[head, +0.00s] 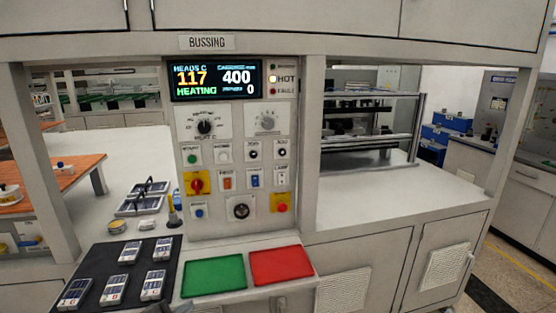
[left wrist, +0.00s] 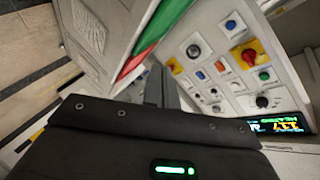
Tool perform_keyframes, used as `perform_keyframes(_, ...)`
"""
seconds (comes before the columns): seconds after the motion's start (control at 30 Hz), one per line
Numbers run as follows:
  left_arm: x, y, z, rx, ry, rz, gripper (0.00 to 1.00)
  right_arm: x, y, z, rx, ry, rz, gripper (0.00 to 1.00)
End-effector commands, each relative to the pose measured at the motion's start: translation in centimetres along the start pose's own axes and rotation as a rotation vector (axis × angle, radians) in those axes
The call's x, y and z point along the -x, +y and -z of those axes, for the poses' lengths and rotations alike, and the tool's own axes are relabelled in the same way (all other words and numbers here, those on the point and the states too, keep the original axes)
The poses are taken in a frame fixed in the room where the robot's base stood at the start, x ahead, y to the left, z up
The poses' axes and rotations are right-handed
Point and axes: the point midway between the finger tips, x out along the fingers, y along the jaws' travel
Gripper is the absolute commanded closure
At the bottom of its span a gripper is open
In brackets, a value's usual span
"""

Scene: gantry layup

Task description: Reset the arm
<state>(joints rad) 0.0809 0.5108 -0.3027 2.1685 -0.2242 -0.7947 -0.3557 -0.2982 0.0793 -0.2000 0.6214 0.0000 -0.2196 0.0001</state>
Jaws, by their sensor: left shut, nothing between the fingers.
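My left gripper (left wrist: 160,82) shows in the left wrist view beyond its dark housing, with its fingers together and nothing between them. In the head view only a small dark tip of it (head: 163,307) shows at the bottom edge, in front of the black mat. The control panel (head: 236,222) stands ahead, and also fills the right of the left wrist view (left wrist: 218,62). Its display reads 117, 400 and HEATING. My right gripper is in neither view.
A black mat (head: 98,272) holds several labelled grey modules. A green pad (head: 214,275) and a red pad (head: 281,265) lie beside it below the panel. Uprights (head: 311,150) flank the panel. The white counter (head: 385,190) to the right has bare room before a metal rack.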

Motion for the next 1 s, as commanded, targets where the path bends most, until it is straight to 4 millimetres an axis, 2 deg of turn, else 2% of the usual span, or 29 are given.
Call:
perform_keyframes(0.03,1.1,2.5,-0.7,0.088,-0.055,-0.036,1.0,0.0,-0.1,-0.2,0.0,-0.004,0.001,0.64)
perform_keyframes(0.17,5.2,8.8,-3.3,0.35,-0.256,-0.129,1.0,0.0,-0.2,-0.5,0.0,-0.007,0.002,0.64)
perform_keyframes(0.2,6.7,10.8,-4.0,0.43,-0.323,-0.157,1.0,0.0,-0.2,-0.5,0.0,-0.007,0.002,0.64)
perform_keyframes(0.3,10.3,14.6,-5.3,0.591,-0.47,-0.214,1.0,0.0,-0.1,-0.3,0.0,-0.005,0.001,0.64)
perform_keyframes(0.5,16.4,19.8,-6.6,0.812,-0.699,-0.293,1.0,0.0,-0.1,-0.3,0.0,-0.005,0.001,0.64)
perform_keyframes(0.73,22.7,24.0,-6.8,1.002,-0.92,-0.359,1.0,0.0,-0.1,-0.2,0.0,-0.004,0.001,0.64)
perform_keyframes(0.77,22.9,24.6,-6.9,1.014,-0.937,-0.365,1.0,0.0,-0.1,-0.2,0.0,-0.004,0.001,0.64)
perform_keyframes(0.8,21.8,25.4,-7.7,1.006,-0.935,-0.367,1.0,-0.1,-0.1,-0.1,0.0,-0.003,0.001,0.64)
perform_keyframes(1.0,18.9,29.5,-10.5,1.0,-0.95,-0.383,1.0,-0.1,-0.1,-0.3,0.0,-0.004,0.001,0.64)
